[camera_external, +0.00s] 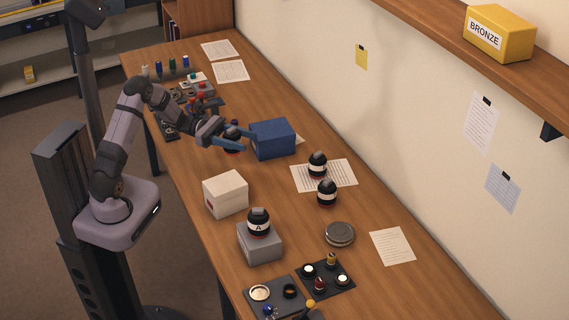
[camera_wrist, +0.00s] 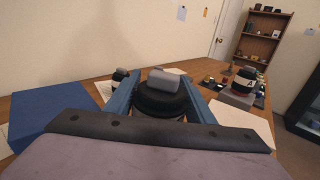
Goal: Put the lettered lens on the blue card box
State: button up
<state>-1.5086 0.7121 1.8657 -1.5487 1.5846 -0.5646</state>
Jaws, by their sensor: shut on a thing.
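My gripper (camera_external: 241,138) has its blue fingers closed on either side of a black lens (camera_external: 231,146). The held lens also shows in the wrist view (camera_wrist: 160,101), with a grey cap on top; no letter is visible on it. The blue card box (camera_external: 272,139) is just right of my gripper in the external view and at the left of the wrist view (camera_wrist: 48,122). Nothing stands on its top. A black lens with a white band marked "A" (camera_external: 258,223) stands upright on a grey box (camera_external: 260,243), away from my gripper. It also shows in the wrist view (camera_wrist: 246,81).
A white box (camera_external: 225,194) stands between my gripper and the grey box. Two banded lenses (camera_external: 317,164) (camera_external: 327,192) stand by a printed sheet (camera_external: 343,175). A round tin (camera_external: 340,234) and dark parts trays (camera_external: 325,278) lie nearer the front. A wall shelf holds a yellow box (camera_external: 499,33).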

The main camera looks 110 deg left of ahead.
jog(key=w+h, duration=0.1)
jog(key=w, duration=0.2)
notch_tip(320, 180, up, 10)
jog(key=n+y+b, duration=0.2)
jog(key=n+y, duration=0.2)
jog(key=y, duration=0.3)
send_over(275, 131)
jog(key=shift+g, duration=0.3)
jog(key=shift+f+p, duration=0.7)
jog(key=shift+f, duration=4.25)
jog(key=shift+f+b, duration=0.45)
